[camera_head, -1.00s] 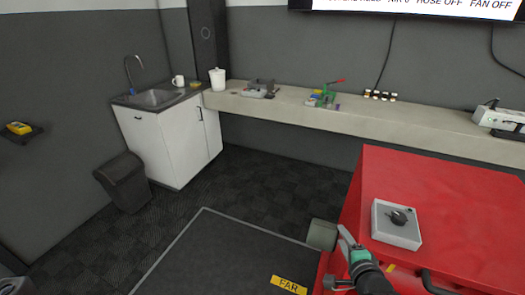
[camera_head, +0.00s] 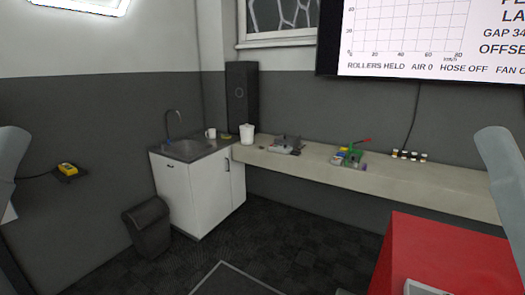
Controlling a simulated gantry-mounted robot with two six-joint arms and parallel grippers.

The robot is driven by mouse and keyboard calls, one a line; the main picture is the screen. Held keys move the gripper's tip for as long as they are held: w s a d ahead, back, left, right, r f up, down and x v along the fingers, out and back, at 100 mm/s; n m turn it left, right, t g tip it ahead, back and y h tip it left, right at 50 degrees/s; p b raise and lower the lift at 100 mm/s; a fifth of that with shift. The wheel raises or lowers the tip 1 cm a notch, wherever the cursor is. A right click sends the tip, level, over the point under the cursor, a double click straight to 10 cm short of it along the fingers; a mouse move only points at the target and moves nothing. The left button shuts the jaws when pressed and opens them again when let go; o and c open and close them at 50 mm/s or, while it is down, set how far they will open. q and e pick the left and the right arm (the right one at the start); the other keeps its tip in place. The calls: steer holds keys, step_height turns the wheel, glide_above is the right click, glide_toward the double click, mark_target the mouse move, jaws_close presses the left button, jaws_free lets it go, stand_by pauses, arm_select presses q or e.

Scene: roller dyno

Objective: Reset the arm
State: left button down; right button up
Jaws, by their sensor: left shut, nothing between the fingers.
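Neither of my grippers shows in the head view. A grey link of my arm (camera_head: 10,160) stands at the left edge. Another grey link of my arm (camera_head: 502,185) stands at the right edge. Their far ends are out of the picture, so the fingers cannot be seen. No object is seen held.
A red cabinet (camera_head: 445,245) fills the lower right. A beige bench (camera_head: 310,165) with small tools runs along the back wall. A white sink cabinet (camera_head: 200,200) and a dark bin (camera_head: 148,228) stand left. A screen (camera_head: 420,40) hangs above. The floor between is clear.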

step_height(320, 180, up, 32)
steer(key=p, duration=2.8)
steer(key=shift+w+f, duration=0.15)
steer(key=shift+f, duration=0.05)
